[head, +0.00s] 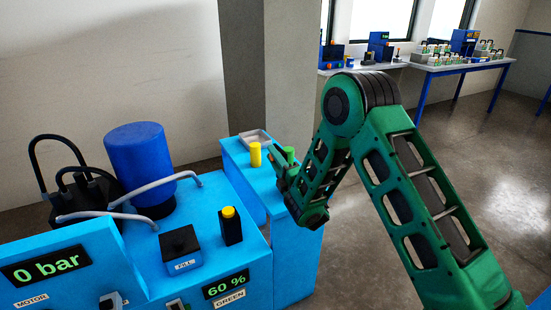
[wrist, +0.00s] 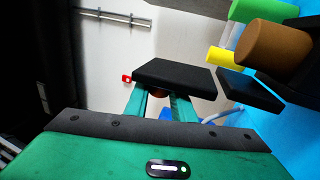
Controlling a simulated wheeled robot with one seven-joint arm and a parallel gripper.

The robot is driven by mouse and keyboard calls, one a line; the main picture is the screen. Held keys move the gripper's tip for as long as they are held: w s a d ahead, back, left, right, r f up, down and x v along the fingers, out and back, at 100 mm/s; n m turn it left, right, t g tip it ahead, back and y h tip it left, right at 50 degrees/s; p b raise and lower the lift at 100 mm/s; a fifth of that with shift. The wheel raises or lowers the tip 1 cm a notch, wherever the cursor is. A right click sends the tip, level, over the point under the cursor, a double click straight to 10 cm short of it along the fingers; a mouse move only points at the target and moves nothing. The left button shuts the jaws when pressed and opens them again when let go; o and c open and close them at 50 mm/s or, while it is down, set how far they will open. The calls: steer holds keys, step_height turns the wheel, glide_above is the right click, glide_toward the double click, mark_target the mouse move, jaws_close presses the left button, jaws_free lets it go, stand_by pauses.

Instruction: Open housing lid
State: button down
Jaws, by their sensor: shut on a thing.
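My gripper (head: 278,168) is at the side bench, beside a green cylinder (head: 290,154) and a yellow cylinder (head: 255,154). I cannot tell which part is the housing lid. The blue machine (head: 205,257) carries a black box labelled FILL (head: 180,247).
A grey tray (head: 255,139) sits on the blue side bench (head: 236,157). A blue drum (head: 138,160) with grey hoses and a black block with a yellow button (head: 230,226) stand on the machine. Displays read 0 bar and 60 %. Floor to the right is clear; worktables stand far back.

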steer(key=shift+d+f, duration=0.15)
steer(key=shift+f, duration=0.05)
steer(key=c, duration=1.5)
jaws_free()
steer(key=shift+r, duration=0.1)
steer(key=v, duration=1)
steer(key=shift+s+d, duration=0.2)
steer(key=shift+s, duration=0.05)
